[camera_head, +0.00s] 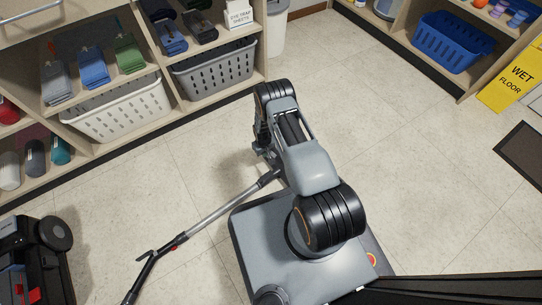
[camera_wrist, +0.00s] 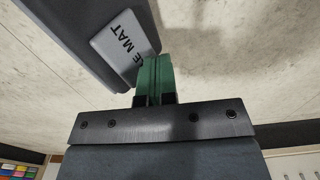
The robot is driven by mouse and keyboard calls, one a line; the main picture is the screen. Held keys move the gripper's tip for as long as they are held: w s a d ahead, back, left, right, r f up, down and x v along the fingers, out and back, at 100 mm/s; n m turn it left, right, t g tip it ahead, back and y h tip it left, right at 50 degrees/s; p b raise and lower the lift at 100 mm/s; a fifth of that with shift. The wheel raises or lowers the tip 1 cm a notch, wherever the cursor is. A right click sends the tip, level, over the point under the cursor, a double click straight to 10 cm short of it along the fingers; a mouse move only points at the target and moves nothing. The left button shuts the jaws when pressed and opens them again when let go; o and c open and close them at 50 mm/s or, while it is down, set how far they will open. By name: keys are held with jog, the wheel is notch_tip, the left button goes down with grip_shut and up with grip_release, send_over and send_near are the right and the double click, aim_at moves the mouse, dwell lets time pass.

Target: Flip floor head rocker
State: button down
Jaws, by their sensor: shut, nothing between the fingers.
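The floor head (camera_wrist: 75,35) is a dark grey block at the upper left of the wrist view. Its rocker (camera_wrist: 125,38) is a light grey plate with dark lettering, of which "E MAT" can be read. My gripper (camera_wrist: 153,60) has green fingers pressed together with nothing between them. The fingertips overlap the rocker's right end in the picture; I cannot tell whether they touch it. In the head view a grey wand (camera_head: 225,205) runs up to my arm, and my arm hides the floor head and the gripper there.
Shelves with folded towels (camera_head: 92,66) and a white basket (camera_head: 118,110) stand at the left. A black-and-red machine (camera_head: 30,262) is at the lower left. A blue basket (camera_head: 445,42), a yellow wet-floor sign (camera_head: 512,78) and a dark mat (camera_head: 523,155) are at the right. Floor right of my arm is clear.

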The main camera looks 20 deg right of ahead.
jog(key=shift+d+f, duration=0.25)
jog(key=shift+d, duration=0.05)
dwell(0.4)
jog(key=shift+a+r, duration=0.45)
jog(key=shift+s+a+r+p, duration=0.25)
jog(key=shift+a+r+p, duration=0.55)
jog(key=shift+a, duration=0.35)
jog(key=shift+s+a+r+p, duration=0.25)
jog(key=shift+a+r+p, duration=0.3)
jog(key=shift+a+r, duration=0.45)
jog(key=shift+w+a, duration=0.1)
jog(key=shift+a, duration=0.05)
